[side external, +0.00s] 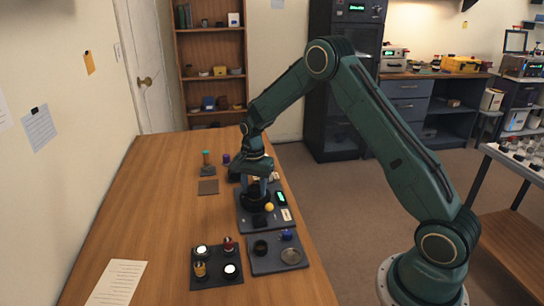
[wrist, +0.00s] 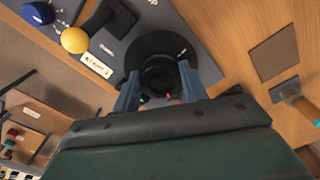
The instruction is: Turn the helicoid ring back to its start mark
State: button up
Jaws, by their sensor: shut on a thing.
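The black lens with its helicoid ring (wrist: 160,62) stands upright on a dark grey fixture plate (wrist: 186,28). In the side view the lens (side external: 254,201) is small, and my gripper (side external: 256,186) comes down on it from above. In the wrist view the two blue fingers of my gripper (wrist: 158,84) close on the ring from opposite sides. A small green mark (wrist: 141,99) and a small red mark (wrist: 168,97) show at the ring's near edge. I cannot tell whether they line up. My wrist housing hides the ring's near side.
On the plate are a yellow knob (side external: 269,207), a blue knob (wrist: 38,14) and a green-lit display (side external: 281,198). Nearer stand a dark tray with several small parts (side external: 216,280) and another tray (side external: 265,267). A brown pad (side external: 208,187) lies left. The table's left side is mostly clear.

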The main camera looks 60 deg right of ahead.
jog(key=n, duration=0.5)
jog(key=shift+d, duration=0.1)
jog(key=n, duration=0.5)
jog(key=shift+s+d+n, duration=0.1)
jog(key=shift+n, duration=0.3)
jog(key=n, duration=0.5)
jog(key=shift+d, duration=0.1)
jog(key=n, duration=0.5)
jog(key=o, duration=1)
jog(key=shift+r, duration=0.15)
